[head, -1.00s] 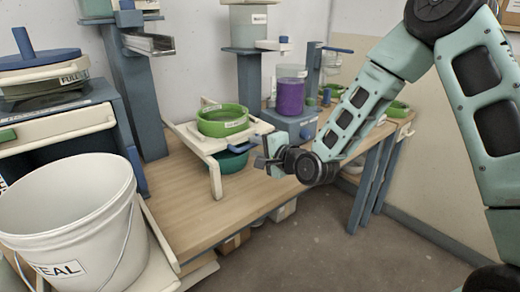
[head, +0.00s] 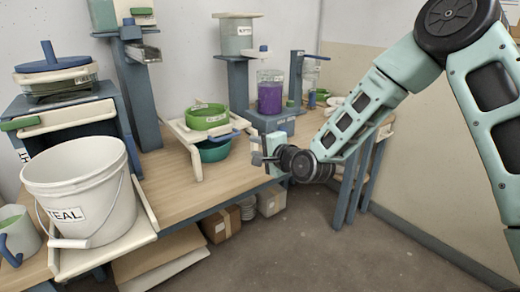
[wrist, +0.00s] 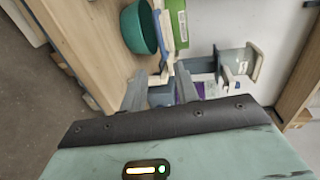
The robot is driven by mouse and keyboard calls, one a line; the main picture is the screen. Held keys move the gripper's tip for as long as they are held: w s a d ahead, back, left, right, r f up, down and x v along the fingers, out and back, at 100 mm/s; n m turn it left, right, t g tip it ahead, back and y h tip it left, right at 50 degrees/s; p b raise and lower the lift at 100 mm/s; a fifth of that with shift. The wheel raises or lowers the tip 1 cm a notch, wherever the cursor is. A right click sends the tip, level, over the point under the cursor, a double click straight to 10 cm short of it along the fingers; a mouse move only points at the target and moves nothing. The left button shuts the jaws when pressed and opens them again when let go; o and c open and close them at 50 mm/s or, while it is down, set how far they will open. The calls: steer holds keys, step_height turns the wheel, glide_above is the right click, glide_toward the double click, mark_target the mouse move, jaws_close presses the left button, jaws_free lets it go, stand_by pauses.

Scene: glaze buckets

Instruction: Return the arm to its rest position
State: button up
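My teal arm (head: 350,125) reaches in from the right of the head view, bent at the elbow. My gripper (head: 259,158) is in front of the bench's edge, to the right of the teal bowl (head: 214,150) and apart from it. In the wrist view my gripper (wrist: 160,82) shows two grey fingers spread apart, with nothing held between them. The teal bowl (wrist: 137,28) shows beyond the fingers there.
A white bucket labelled TEAL (head: 85,190) stands at left front. A green bowl (head: 207,117) sits on a white stand above the teal bowl. A purple-filled container (head: 270,95) stands behind. Boxes (head: 222,224) lie under the wooden bench (head: 185,190). The floor (head: 330,250) at right is clear.

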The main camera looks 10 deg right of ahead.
stand_by(0.3)
steer(key=s+a+r+n+g+p, duration=0.1)
steer(key=s+a+n+g+p, duration=0.1)
steer(key=s+a+n+g, duration=0.5)
steer(key=s+a+r+n+g+p, duration=0.1)
steer(key=s+n, duration=0.3)
steer(key=s, duration=0.7)
steer(key=s+d+r+n+g+h+p, duration=0.1)
steer(key=s+d+n+g+h, duration=0.1)
steer(key=s, duration=0.6)
steer(key=s+d+r+n+g+h+p, duration=0.1)
steer(key=s+d+r+n+g+h, duration=0.1)
steer(key=s, duration=0.6)
steer(key=s+d+r+n+g+h+p, duration=0.1)
steer(key=s+d+r+n+g, duration=0.1)
steer(key=s+n, duration=0.3)
steer(key=s+d, duration=0.1)
steer(key=s, duration=0.1)
steer(key=shift+s+d+r+n+h, duration=0.15)
steer(key=shift+s+d+n+h, duration=0.05)
steer(key=shift+s+n+h, duration=0.2)
